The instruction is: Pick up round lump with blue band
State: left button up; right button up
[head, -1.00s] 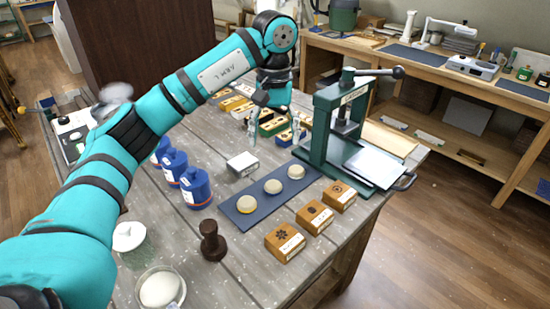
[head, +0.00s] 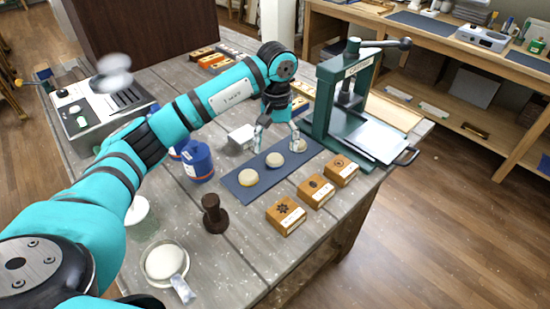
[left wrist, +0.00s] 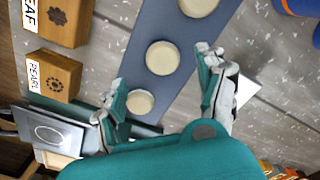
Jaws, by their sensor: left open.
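Three pale round lumps lie in a row on a dark blue mat (head: 228,187): a near lump (head: 248,177), a middle lump (head: 274,160) and a far lump (head: 299,146). They also show in the left wrist view as the near lump (left wrist: 198,5), middle lump (left wrist: 162,57) and far lump (left wrist: 139,102). I cannot make out a blue band on any of them. My left gripper (head: 276,139) is open and empty above the mat, its fingers spread over the middle and far lumps. My right gripper is not in view.
A green press (head: 345,100) stands close to the right of my left gripper. Wooden stamp blocks (head: 314,191) line the mat's right side. A white block (head: 241,137) and blue bottles (head: 197,160) are to the left. A dark stamp (head: 214,214) and a bowl (head: 148,277) stand nearer.

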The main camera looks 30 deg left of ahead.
aim_at(275, 158)
pick_arm(q)
jog(key=f, duration=0.1)
jog(key=f+p, duration=0.1)
jog(key=f, duration=0.1)
jog(key=shift+s+a+f+p, duration=0.1)
jog(key=shift+a+f+p, duration=0.2)
jog(key=shift+f, duration=0.45)
jog(key=shift+d+f, duration=0.1)
jog(key=shift+f, duration=0.1)
jog(key=c, duration=1.2)
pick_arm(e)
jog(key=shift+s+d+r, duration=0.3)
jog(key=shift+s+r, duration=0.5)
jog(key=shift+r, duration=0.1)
